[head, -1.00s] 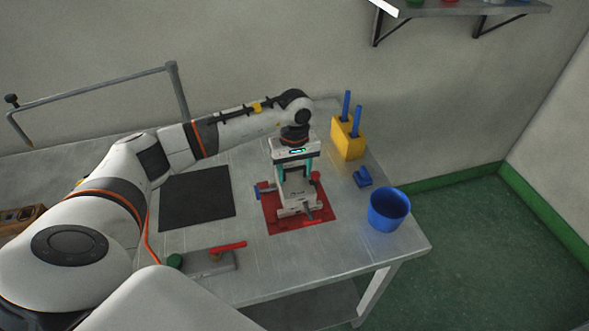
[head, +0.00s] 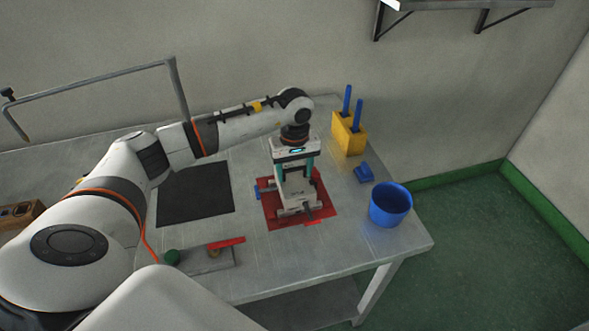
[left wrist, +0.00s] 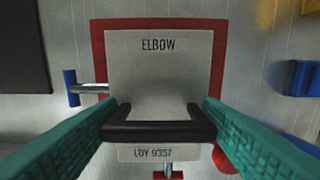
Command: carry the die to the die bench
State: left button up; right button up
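The die (head: 296,190) is a pale grey block marked "ELBOW" and "LDY 9357" on top in the left wrist view (left wrist: 158,65), with a black bar handle (left wrist: 160,131). It stands upright on a red mat (head: 328,205) on the metal table (head: 240,270). A blue-ended pin sticks out on its left, and a red knob shows at its lower right. My left gripper (head: 295,170) points straight down over the die, its teal fingers at the two ends of the handle. Whether they press on it cannot be told. My right gripper is out of view.
A black mat (head: 195,192) lies left of the die. A grey plate with a red lever (head: 226,243) lies in front. To the right are a yellow block with blue-handled tools (head: 349,136), a small blue piece (head: 363,174) and a blue cup (head: 390,204) near the table edge.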

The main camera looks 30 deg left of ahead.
aim_at(295, 168)
pick_arm(q)
jog(key=o, duration=0.4)
jog(key=shift+s+r, duration=0.1)
jog(key=shift+f, duration=0.2)
jog(key=shift+r, duration=0.35)
notch_tip(295, 168, up, 12)
jog(key=b, duration=0.3)
jog(key=shift+f, duration=0.15)
